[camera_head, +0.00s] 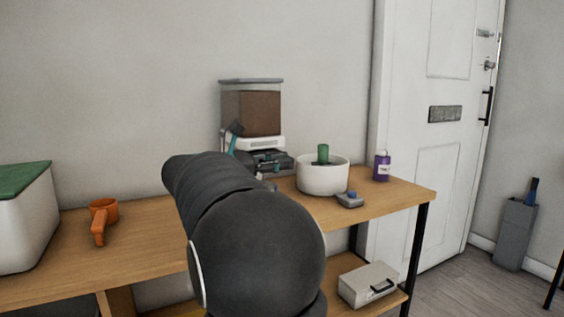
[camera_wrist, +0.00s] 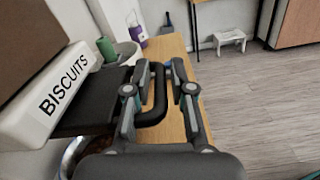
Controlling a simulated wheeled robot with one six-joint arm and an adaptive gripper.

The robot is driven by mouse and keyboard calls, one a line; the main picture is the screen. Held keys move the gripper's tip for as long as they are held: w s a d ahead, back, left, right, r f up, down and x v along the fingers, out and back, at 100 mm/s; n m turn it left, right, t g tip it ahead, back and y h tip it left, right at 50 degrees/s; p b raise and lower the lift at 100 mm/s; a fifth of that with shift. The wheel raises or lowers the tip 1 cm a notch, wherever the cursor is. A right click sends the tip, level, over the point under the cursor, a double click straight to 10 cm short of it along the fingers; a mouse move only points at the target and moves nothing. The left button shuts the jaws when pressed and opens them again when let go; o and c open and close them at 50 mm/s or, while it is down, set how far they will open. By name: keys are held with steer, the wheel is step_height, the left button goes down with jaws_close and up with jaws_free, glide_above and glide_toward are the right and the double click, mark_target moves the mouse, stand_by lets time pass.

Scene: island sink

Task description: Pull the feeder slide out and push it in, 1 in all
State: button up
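The feeder (camera_head: 252,112) stands at the back of the wooden table, a clear hopper of brown food over a white base. In the wrist view its base (camera_wrist: 60,92) reads BISCUITS. The dark feeder slide (camera_wrist: 92,112) sticks out beneath it, with a black loop handle (camera_wrist: 160,95). My gripper (camera_wrist: 160,68) is open, with one finger on each side of the handle's bar. A gap shows between the bar and the right finger; contact on the left is unclear. In the head view my arm hides part of the slide's surroundings.
A metal bowl (camera_wrist: 68,155) is partly visible below the slide. A white pot (camera_head: 322,178) with a green item, a small grey object (camera_head: 350,201) and a purple bottle (camera_head: 382,166) stand right of the feeder. An orange scoop (camera_head: 103,215) lies left.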

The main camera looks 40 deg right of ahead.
steer(key=v, duration=1.1)
steer(key=shift+a, duration=0.2)
